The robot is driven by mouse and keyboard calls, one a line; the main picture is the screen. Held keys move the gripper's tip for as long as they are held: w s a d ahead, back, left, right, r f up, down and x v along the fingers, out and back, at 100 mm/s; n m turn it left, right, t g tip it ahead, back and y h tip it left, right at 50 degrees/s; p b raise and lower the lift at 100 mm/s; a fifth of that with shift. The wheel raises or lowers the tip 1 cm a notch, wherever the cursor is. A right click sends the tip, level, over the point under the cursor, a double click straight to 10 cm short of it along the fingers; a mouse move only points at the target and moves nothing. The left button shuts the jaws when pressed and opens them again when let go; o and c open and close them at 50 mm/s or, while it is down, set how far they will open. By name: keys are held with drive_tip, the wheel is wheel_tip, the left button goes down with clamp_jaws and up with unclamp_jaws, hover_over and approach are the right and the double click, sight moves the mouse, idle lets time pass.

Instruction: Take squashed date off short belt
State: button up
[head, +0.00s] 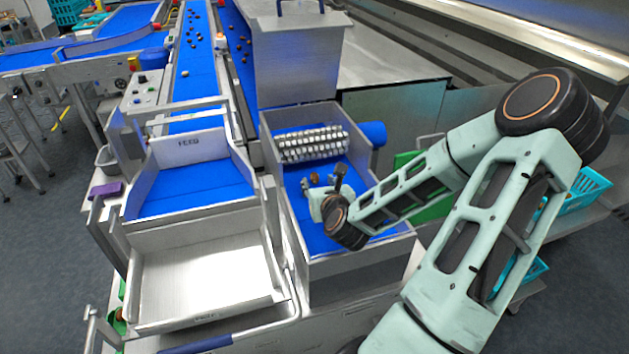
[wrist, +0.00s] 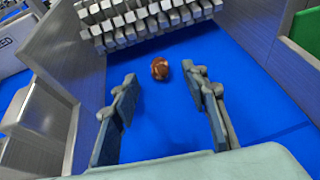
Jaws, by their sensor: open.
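A brown date (wrist: 160,68) lies on the blue short belt (wrist: 240,80), just in front of the roller with pale segments. In the wrist view my gripper (wrist: 160,88) is open, with one finger on each side below the date; nothing is between the fingers. The date sits a little beyond the fingertips, roughly centred. In the head view my gripper (head: 328,182) is low over the short belt (head: 299,212), and a small brown date (head: 314,178) shows beside the fingers. I cannot tell from its shape how squashed it is.
The segmented roller (head: 312,143) spans the belt's far end. Metal side walls (wrist: 92,50) enclose the belt. A metal tray (head: 205,278) and the feed belt (head: 190,190) lie to the left. Teal crates (head: 580,188) and a green bin (head: 432,208) stand right.

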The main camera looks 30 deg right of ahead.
sight(316, 177)
drive_tip(key=shift+p+x, duration=0.3)
drive_tip(key=shift+x, duration=2.3)
drive_tip(key=shift+r, duration=0.15)
drive_tip(key=c, duration=0.9)
